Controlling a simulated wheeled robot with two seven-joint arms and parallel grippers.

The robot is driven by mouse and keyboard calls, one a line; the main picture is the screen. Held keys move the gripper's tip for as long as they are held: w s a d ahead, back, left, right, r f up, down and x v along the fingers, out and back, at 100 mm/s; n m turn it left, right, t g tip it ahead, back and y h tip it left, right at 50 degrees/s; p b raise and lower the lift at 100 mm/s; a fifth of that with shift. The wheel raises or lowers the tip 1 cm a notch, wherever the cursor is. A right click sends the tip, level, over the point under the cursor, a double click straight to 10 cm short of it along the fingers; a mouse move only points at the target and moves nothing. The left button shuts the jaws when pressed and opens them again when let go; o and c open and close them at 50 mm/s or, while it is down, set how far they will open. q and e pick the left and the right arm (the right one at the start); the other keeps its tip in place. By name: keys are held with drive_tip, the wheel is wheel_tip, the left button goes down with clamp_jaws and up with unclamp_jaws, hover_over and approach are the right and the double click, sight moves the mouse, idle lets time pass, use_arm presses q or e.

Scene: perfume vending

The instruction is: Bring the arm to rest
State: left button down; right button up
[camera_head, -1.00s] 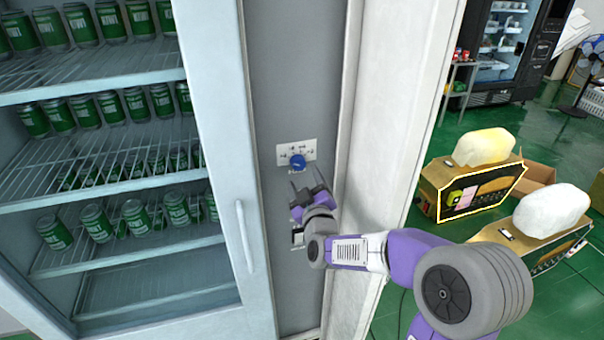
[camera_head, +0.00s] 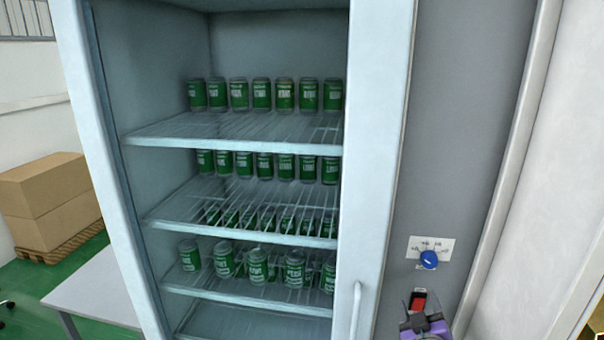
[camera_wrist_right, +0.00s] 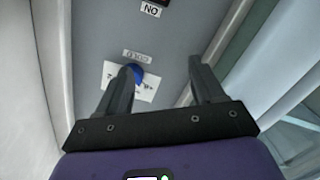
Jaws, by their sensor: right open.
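My right gripper (camera_head: 425,322) shows at the bottom right of the head view, below the blue dial, partly cut off by the frame edge. In the right wrist view the right gripper (camera_wrist_right: 162,68) has its two fingers spread, with nothing between them. The blue dial (camera_head: 428,260) sits on a white marked plate (camera_head: 440,243) on the grey panel. In the wrist view the blue dial (camera_wrist_right: 137,72) is partly hidden behind the finger on the left. My left gripper is in neither view.
A cabinet with several shelves (camera_head: 230,130) of green cans (camera_head: 262,94) stands left of the panel. Its door handle (camera_head: 355,308) is near my right gripper. A red switch (camera_head: 418,300) is below the dial. A pale table (camera_head: 95,292) and brown boxes (camera_head: 45,200) are at left.

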drive_tip(key=s+a+f+m+g+y, duration=0.15)
drive_tip(key=a+f+g, duration=0.3)
drive_tip(key=f, duration=0.75)
drive_tip(key=s+a+f+g+y, duration=0.3)
drive_tip(key=a+f, duration=0.2)
drive_tip(key=f, duration=0.8)
drive_tip(key=s+a+f+m+g+y, duration=0.2)
drive_tip(key=s+a+f+g, duration=0.2)
drive_tip(key=s+f, duration=0.4)
drive_tip(key=s+a+f+m+g+y, duration=0.2)
drive_tip(key=s+a+f+g, duration=0.2)
drive_tip(key=s+a+f, duration=0.3)
drive_tip(key=s+f, duration=0.1)
drive_tip(key=s, duration=0.4)
drive_tip(key=shift+g, duration=0.25)
